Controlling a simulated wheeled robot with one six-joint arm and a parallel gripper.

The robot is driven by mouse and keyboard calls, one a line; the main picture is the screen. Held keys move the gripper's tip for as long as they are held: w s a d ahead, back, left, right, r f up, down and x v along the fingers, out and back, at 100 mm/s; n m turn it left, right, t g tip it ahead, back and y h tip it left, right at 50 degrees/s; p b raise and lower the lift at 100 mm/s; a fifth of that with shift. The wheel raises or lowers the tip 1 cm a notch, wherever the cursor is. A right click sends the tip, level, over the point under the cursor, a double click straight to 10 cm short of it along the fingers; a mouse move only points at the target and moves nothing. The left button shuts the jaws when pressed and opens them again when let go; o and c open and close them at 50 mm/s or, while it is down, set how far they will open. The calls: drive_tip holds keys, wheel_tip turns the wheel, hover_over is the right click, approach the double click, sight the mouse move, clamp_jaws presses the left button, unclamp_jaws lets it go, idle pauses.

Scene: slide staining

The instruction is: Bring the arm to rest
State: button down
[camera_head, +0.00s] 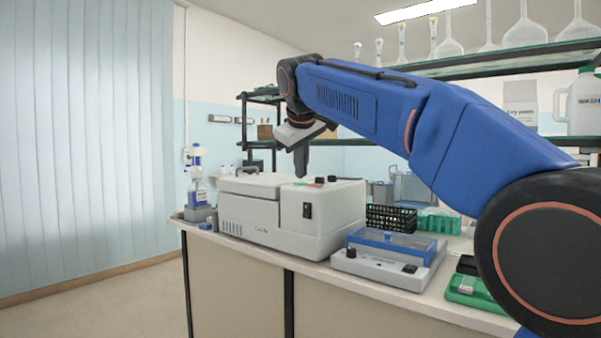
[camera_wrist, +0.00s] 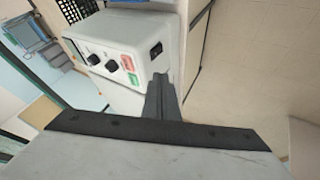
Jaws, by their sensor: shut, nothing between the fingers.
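My gripper (camera_head: 301,176) is shut and empty, with its fingers pointing down. In the head view it hangs at the end of my blue arm, over or in front of the top of a white bench instrument (camera_head: 280,238); I cannot tell the exact gap. In the wrist view the shut fingers (camera_wrist: 163,78) show beside the instrument's control panel (camera_wrist: 112,58), which has black knobs and red and green buttons.
The bench (camera_head: 262,264) also holds a blue-lidded device (camera_head: 388,262), a black basket (camera_head: 391,217), a green rack (camera_head: 439,222) and a green tray (camera_head: 470,292). A dispenser bottle (camera_head: 198,189) stands at the left end. Glassware shelves (camera_head: 500,62) are behind my arm. The floor at left is clear.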

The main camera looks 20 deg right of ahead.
drive_tip(key=s+d+f+m+g+y, duration=0.1)
drive_tip(key=s+d+f+m, duration=0.2)
drive_tip(key=s+f, duration=1.5)
drive_tip(key=s+d+f+m+g+y, duration=0.1)
drive_tip(key=s+d+f+m, duration=0.1)
drive_tip(key=s+f, duration=1.7)
wheel_tip(320, 180, down, 7)
drive_tip(key=shift+s+d+r+m+g, duration=0.2)
drive_tip(key=shift+s+d+m+g, duration=0.15)
drive_tip(key=shift+d, duration=0.25)
